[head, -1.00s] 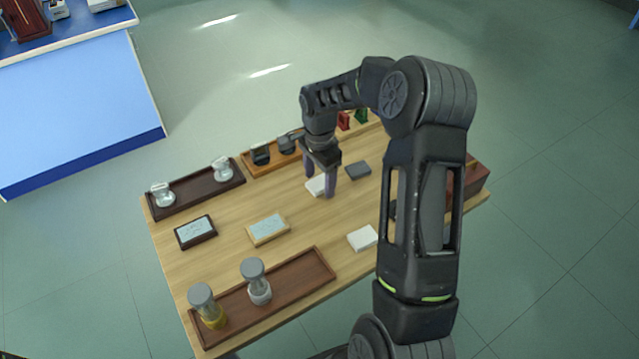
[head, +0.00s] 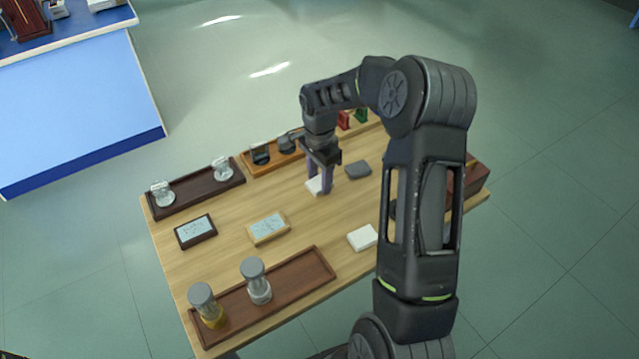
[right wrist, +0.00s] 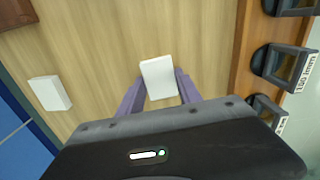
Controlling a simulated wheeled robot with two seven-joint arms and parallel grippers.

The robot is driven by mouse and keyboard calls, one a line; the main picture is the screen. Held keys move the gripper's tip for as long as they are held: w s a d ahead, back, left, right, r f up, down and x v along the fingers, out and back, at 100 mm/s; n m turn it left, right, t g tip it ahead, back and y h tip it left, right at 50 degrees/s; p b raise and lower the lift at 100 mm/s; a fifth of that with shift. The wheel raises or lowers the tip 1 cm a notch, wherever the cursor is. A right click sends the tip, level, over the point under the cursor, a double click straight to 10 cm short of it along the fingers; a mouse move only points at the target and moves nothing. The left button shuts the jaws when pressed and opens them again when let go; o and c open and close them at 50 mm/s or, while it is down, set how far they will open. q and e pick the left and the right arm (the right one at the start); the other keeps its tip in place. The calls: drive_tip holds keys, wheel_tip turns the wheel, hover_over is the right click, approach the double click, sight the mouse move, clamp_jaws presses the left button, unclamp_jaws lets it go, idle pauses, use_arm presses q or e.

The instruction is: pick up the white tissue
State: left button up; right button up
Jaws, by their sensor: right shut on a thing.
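The white tissue (head: 315,187) is a small flat white piece on the wooden table (head: 225,270), near its middle. My right gripper (head: 320,189) comes down on it from above and is shut on it, one purple finger at each side. In the right wrist view the tissue (right wrist: 158,76) sits between the two fingertips, its far part sticking out past them. It appears still at table level. My left gripper is not in view.
Another white flat piece (head: 363,237) lies nearer the front, and a dark grey pad (head: 358,170) lies just right of the gripper. Two framed cards (head: 196,231) lie to the left. Trays with jars (head: 319,273) and holders line the table's edges.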

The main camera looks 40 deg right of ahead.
sight(320, 182)
drive_tip(key=shift+c, duration=1.3)
wheel_tip(320, 182, up, 10)
drive_tip(key=b, duration=0.1)
